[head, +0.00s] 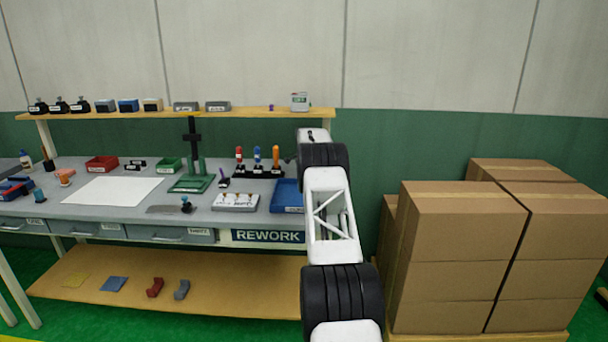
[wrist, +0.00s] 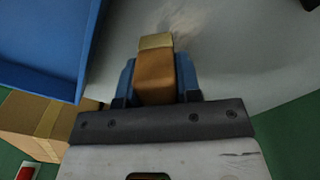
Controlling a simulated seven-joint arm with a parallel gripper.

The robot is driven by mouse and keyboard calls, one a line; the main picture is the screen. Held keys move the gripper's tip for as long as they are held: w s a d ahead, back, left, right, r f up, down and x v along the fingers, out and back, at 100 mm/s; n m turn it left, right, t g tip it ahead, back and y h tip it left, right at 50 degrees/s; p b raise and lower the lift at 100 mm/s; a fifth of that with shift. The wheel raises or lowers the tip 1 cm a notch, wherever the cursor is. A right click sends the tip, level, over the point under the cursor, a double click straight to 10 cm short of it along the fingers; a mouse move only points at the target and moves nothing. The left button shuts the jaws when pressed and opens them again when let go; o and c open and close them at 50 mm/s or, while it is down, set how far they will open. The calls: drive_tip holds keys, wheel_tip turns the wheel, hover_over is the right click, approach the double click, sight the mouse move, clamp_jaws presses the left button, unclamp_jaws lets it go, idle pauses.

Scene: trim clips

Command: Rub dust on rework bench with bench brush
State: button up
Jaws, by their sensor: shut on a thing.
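The rework bench (head: 75,212) has a grey top and a "REWORK" sign on its front edge; its top also shows in the wrist view (wrist: 245,60). My gripper (wrist: 157,72) has blue fingers closed on the bench brush (wrist: 155,88), a brown block with a tan far end. The brush points toward the grey top; I cannot tell whether it touches it. A faint brownish dust smudge (wrist: 185,20) lies on the top just beyond the brush tip. In the head view my arm hides the gripper, brush and dust at the bench's right end.
A blue tray (head: 287,196) stands just left of my arm, and its wall fills the upper left of the wrist view (wrist: 40,45). A rack of colored-handled tools (head: 258,172) and a white labelled tray (head: 236,202) are further left. Stacked cardboard boxes (head: 460,235) stand right of the bench.

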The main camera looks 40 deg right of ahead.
drive_tip(key=shift+s+f, duration=0.1)
drive_tip(key=shift+s+d, duration=1.2)
drive_tip(key=shift+d, duration=0.05)
drive_tip(key=shift+f, duration=0.1)
drive_tip(key=shift+a, duration=0.1)
drive_tip(key=shift+w+a, duration=0.25)
drive_tip(key=shift+w, duration=0.1)
drive_tip(key=shift+w+a, duration=0.95)
drive_tip(key=shift+w+a+r, duration=0.15)
drive_tip(key=shift+w+a, duration=0.45)
drive_tip(key=shift+w, duration=0.05)
drive_tip(key=shift+w+a+r, duration=0.15)
drive_tip(key=shift+w+a, duration=0.45)
